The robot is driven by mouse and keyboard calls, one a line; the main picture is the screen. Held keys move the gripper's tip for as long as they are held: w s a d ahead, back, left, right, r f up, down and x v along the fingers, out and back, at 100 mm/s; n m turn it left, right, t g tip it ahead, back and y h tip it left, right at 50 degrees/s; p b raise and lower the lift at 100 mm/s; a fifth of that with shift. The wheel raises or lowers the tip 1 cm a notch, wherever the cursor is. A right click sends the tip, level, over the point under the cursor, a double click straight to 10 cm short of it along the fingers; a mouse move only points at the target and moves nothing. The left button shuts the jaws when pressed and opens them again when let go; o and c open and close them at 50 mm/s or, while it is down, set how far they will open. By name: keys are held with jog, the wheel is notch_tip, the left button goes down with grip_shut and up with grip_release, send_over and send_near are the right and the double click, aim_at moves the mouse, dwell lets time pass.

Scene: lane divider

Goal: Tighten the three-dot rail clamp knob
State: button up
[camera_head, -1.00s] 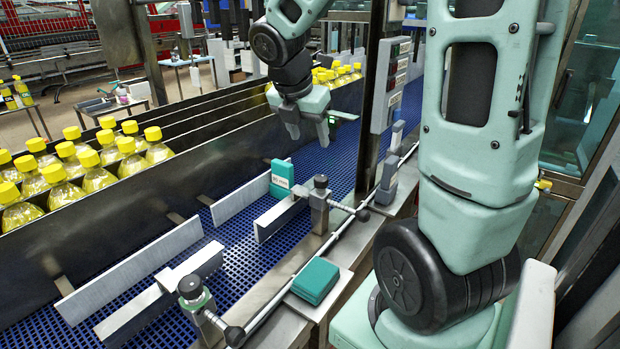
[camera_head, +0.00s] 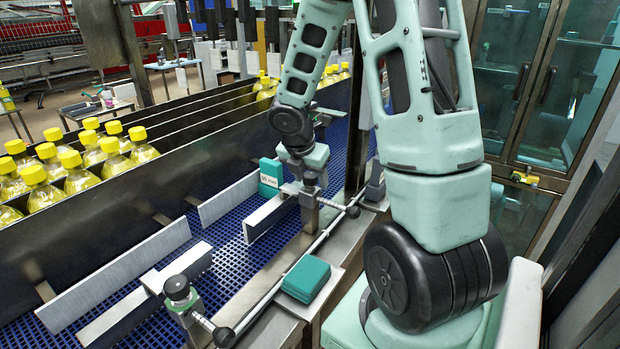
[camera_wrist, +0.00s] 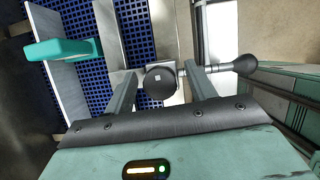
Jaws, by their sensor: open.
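Two rail clamps with dark round knobs stand along the conveyor's near edge. The far clamp knob (camera_head: 310,178) is beside the teal block; the near clamp knob (camera_head: 177,286) is lower left. My gripper (camera_head: 304,160) is over the far clamp, partly hiding it. In the wrist view, my gripper (camera_wrist: 160,74) is open, with its fingers on either side of a round dark knob (camera_wrist: 160,82) bearing a small pale square. Gaps show beside the knob, so it is not clasped. I cannot make out three dots on either knob.
A teal labelled block (camera_head: 271,176) stands by the guide plates on the blue belt (camera_head: 228,235). A ball-ended lever (camera_wrist: 240,64) sticks out right of the gripped area. A teal box (camera_head: 305,278) lies on the near ledge. Yellow-capped bottles (camera_head: 80,170) fill the left lanes.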

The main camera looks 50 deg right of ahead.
jog(key=c, duration=1)
jog(key=shift+o, duration=0.2)
jog(key=shift+m, duration=0.4)
jog(key=m+g+p, duration=0.1)
jog(key=m, duration=0.2)
jog(key=shift+r+m+g+p, duration=0.1)
jog(key=shift+m+g+p, duration=0.2)
jog(key=shift+m+g, duration=0.1)
jog(key=m+g+p, duration=0.1)
jog(key=m+p, duration=0.1)
jog(key=m, duration=0.2)
jog(key=shift+y, duration=0.4)
jog(key=m+p, duration=0.1)
jog(key=m, duration=0.1)
jog(key=m+g+y, duration=0.1)
jog(key=m, duration=0.2)
jog(key=shift+g+p, duration=0.3)
jog(key=shift+p, duration=0.05)
jog(key=m+y, duration=0.1)
jog(key=m, duration=0.1)
jog(key=m+y+p, duration=0.1)
jog(key=m, duration=0.1)
jog(key=shift+w+m+g, duration=0.1)
jog(key=shift+m+g, duration=0.2)
jog(key=shift+m, duration=0.1)
